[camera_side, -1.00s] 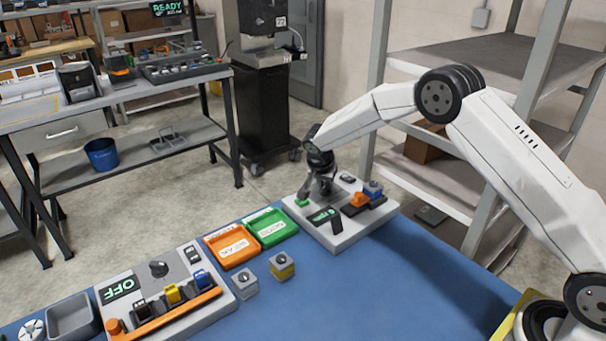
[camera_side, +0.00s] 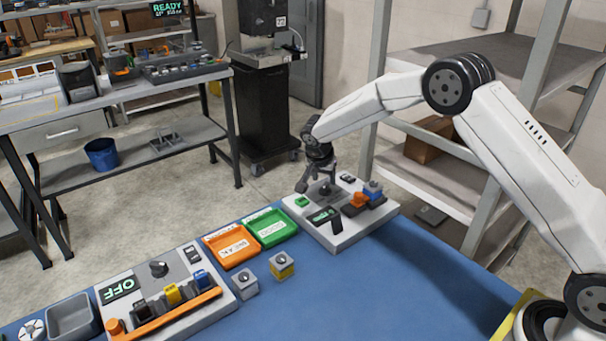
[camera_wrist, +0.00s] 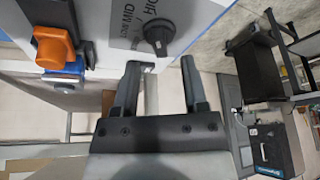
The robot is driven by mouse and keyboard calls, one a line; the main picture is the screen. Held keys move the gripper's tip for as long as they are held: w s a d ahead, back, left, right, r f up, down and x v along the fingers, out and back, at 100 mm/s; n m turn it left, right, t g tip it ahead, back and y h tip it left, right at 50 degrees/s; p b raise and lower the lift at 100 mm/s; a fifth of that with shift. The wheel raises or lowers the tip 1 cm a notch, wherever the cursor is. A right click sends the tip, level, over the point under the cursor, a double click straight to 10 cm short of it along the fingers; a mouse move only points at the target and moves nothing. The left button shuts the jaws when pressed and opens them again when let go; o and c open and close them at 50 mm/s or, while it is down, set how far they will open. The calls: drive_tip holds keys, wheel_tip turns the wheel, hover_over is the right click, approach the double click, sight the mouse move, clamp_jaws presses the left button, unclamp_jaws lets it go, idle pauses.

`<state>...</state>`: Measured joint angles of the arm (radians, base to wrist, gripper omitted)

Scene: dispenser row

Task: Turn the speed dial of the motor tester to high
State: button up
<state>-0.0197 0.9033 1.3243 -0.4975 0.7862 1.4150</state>
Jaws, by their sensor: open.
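The motor tester (camera_side: 343,238) is a light grey panel at the far right end of the blue table. It has a dark display (camera_side: 322,215) with green characters, too small to read. In the wrist view the black speed dial (camera_wrist: 158,34) sits on a grey label plate with partly visible lettering; MID is among it, upside down. I cannot tell the dial's setting. My gripper (camera_side: 314,185) is over the panel's back part. In the wrist view my gripper (camera_wrist: 160,62) is open and empty, with the dial just beyond its fingertips, apart from them.
An orange switch (camera_wrist: 54,46) and a blue part (camera_wrist: 65,70) sit beside the dial. An orange tray (camera_side: 231,260) and a green tray (camera_side: 287,231) stand left of the tester. Another panel (camera_side: 223,309) reads OFF. Two small blocks stand in front of the trays; blue table at right is clear.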

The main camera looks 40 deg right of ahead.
sight(321, 200)
drive_tip(key=shift+v, duration=2.45)
drive_tip(key=shift+s, duration=0.1)
drive_tip(key=s+a+n+y, duration=0.1)
drive_tip(key=s+n, duration=0.5)
drive_tip(key=s, duration=0.8)
drive_tip(key=s+a+n+y, duration=0.2)
drive_tip(key=s+n, duration=0.4)
drive_tip(key=s, duration=0.9)
drive_tip(key=shift+s+r+y, duration=0.25)
drive_tip(key=shift+s+y, duration=0.1)
drive_tip(key=shift+y, duration=0.05)
drive_tip(key=shift+a, duration=0.1)
